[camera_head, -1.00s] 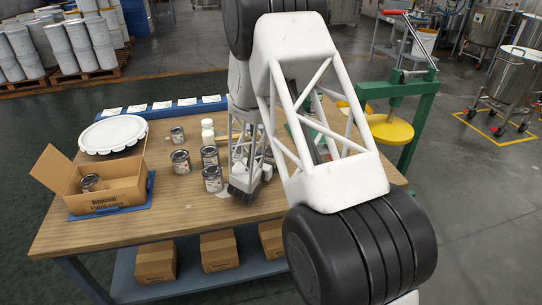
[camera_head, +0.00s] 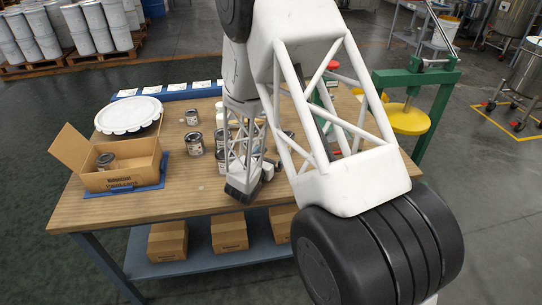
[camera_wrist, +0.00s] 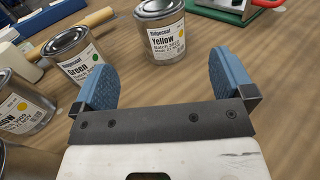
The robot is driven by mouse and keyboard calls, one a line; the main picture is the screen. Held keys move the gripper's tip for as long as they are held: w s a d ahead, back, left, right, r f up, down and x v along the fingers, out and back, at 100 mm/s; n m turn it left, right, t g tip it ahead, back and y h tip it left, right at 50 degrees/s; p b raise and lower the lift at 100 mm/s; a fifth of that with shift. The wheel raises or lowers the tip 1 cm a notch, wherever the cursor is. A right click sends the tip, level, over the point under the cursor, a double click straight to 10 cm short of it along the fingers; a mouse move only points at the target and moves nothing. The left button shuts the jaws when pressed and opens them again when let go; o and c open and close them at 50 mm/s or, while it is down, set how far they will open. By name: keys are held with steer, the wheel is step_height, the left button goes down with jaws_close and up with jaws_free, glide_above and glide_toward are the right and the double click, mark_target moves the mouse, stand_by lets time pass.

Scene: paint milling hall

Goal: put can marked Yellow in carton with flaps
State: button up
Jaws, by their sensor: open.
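The can marked Yellow (camera_wrist: 163,32) stands upright in the wrist view, with a yellow dot on its label. It is just ahead of my gripper (camera_wrist: 163,68), between the lines of its two blue finger pads. My gripper is open and empty. A can marked Green (camera_wrist: 72,57) stands beside the left finger. In the head view my gripper (camera_head: 243,186) is low over the table, right of the open carton with flaps (camera_head: 122,180). One can (camera_head: 106,160) is inside the carton. Which head-view can is Yellow cannot be told.
Another can (camera_wrist: 22,105) with a yellow dot stands at the wrist view's left edge, its name not fully readable. More cans (camera_head: 194,143) stand between carton and gripper. A white lid (camera_head: 128,115) lies behind the carton. The table's front left (camera_head: 130,207) is clear.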

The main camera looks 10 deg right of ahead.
stand_by(0.4)
steer(key=s+d+r+m+g, duration=0.6)
steer(key=s+r+m, duration=0.25)
steer(key=s, duration=0.25)
steer(key=s+d+r+m+g, duration=0.6)
steer(key=s+r+m+g, duration=0.15)
steer(key=s+r, duration=0.25)
steer(key=s+a+r+m+y, duration=0.3)
steer(key=s+m+y, duration=0.1)
steer(key=s, duration=0.3)
steer(key=s+a+r+m+t+y, duration=0.1)
steer(key=s+a+r+m+y, duration=0.2)
steer(key=s, duration=0.5)
steer(key=s+a+r+m+t+y, duration=0.1)
steer(key=s+a+r+m+y, duration=0.2)
steer(key=s, duration=0.4)
steer(key=shift+s+a+m+y, duration=0.15)
steer(key=shift+m+y, duration=0.65)
steer(key=shift+m, duration=0.2)
steer(key=shift+r, duration=0.15)
